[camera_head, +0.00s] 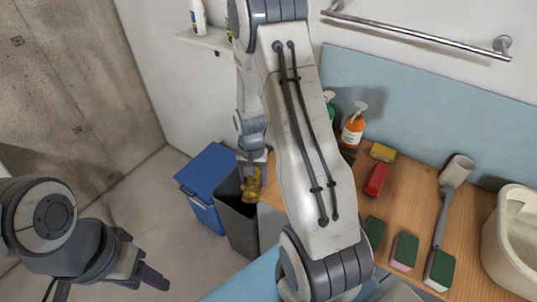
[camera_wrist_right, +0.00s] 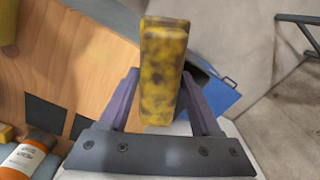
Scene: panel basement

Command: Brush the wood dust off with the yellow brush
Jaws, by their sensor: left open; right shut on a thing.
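My right gripper (camera_head: 252,168) is shut on a mottled yellow block-shaped thing, which I take to be the yellow brush (camera_head: 253,188). In the head view it hangs near the left end of the wooden counter, by the dark bin. In the right wrist view the yellow brush (camera_wrist_right: 163,75) stands out between the two fingers of the gripper (camera_wrist_right: 160,88); no bristles can be made out. My left gripper (camera_head: 150,276) is open and empty at the lower left, over the floor. I cannot make out any wood dust; my right arm hides part of the counter.
The wooden counter (camera_head: 405,202) holds a red block (camera_head: 376,180), a yellow block (camera_head: 382,152), several green-topped sponges, an orange bottle (camera_head: 353,130), a grey long-handled tool (camera_head: 442,215) and a beige tub (camera_head: 515,240). A dark bin (camera_head: 238,222) and a blue bin (camera_head: 207,172) stand left of it.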

